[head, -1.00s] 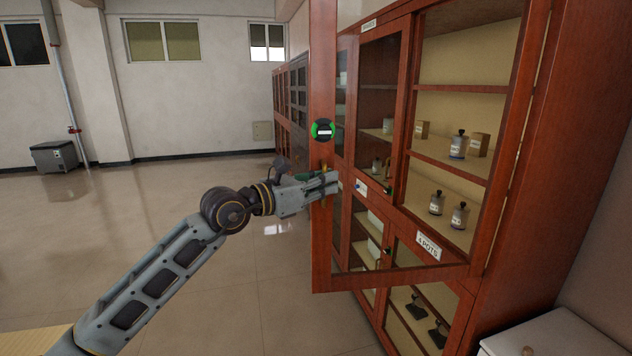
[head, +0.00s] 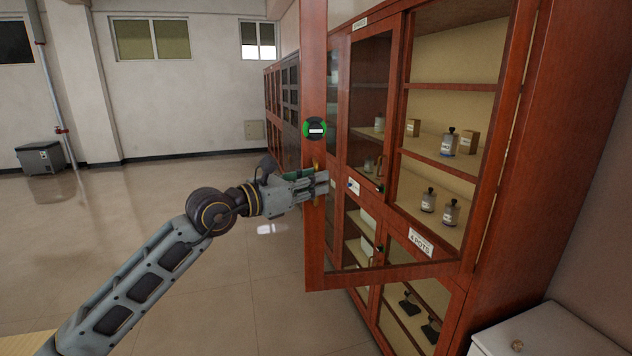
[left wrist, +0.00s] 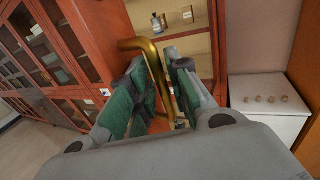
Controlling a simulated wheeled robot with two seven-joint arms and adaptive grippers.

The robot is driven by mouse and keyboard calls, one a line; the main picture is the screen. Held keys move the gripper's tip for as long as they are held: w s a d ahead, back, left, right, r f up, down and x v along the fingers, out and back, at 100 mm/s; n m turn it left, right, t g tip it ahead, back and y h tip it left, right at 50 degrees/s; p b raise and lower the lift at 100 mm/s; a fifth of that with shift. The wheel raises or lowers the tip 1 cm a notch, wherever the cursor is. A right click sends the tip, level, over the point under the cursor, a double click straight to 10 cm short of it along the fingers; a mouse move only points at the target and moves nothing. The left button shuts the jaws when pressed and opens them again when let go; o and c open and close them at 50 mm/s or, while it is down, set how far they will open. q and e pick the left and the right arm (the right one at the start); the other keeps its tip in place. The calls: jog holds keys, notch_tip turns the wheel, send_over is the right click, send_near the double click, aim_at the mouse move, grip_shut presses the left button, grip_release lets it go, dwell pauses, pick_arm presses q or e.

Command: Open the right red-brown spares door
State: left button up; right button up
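The right red-brown spares door (head: 315,235) is a glazed wooden frame that stands swung wide open from the cabinet, its free edge toward me in the head view. My left gripper (head: 318,187) is at that free edge, at the brass handle. In the left wrist view the brass handle (left wrist: 152,58) runs between the green-padded fingers of my left gripper (left wrist: 163,95), which look closed on it. My right gripper is in neither view.
The open cabinet (head: 500,130) shows shelves with bottles (head: 448,143) and small boxes (head: 469,142). A "4 POTS" label (head: 420,243) sits below. A white cabinet (head: 530,335) stands at the lower right.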

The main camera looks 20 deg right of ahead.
pick_arm(q)
jog(key=v, duration=1.1)
jog(key=shift+a, duration=0.15)
dwell(0.4)
